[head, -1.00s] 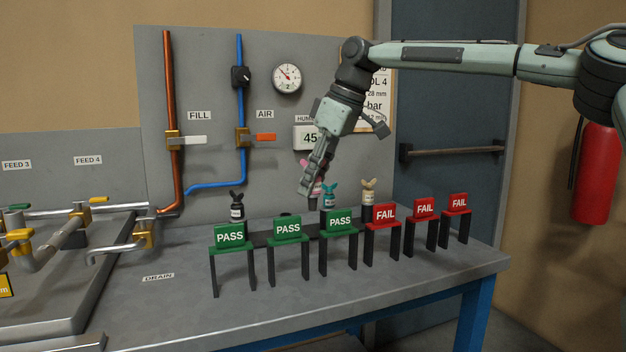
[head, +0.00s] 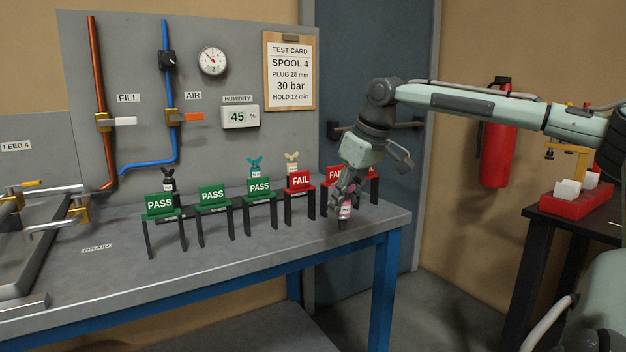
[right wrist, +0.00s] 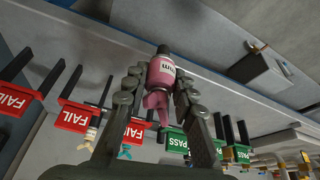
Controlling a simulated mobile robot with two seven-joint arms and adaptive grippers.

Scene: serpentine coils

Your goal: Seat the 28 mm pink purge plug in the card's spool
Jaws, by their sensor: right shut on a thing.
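My right gripper (head: 343,203) is shut on the pink plug (head: 346,212), above the bench near its right end, in front of the red FAIL signs. The right wrist view shows the pink plug (right wrist: 161,75) between the fingers, with its dark end pointing away from the palm and its pink wings toward it. A size marking on its label ends in "mm". The test card (head: 290,72) on the wall reads spool 4, plug 28 mm, 30 bar, hold 12 min. Pipework (head: 50,222) stands at the left by the FEED 4 label (head: 16,146); its opening is not clear. My left gripper is not seen.
Green PASS signs (head: 160,204) and red FAIL signs (head: 299,181) stand on legs across the bench (head: 225,262). Behind them are a dark plug (head: 168,183), a teal plug (head: 255,167) and a cream plug (head: 291,162). The bench front is clear.

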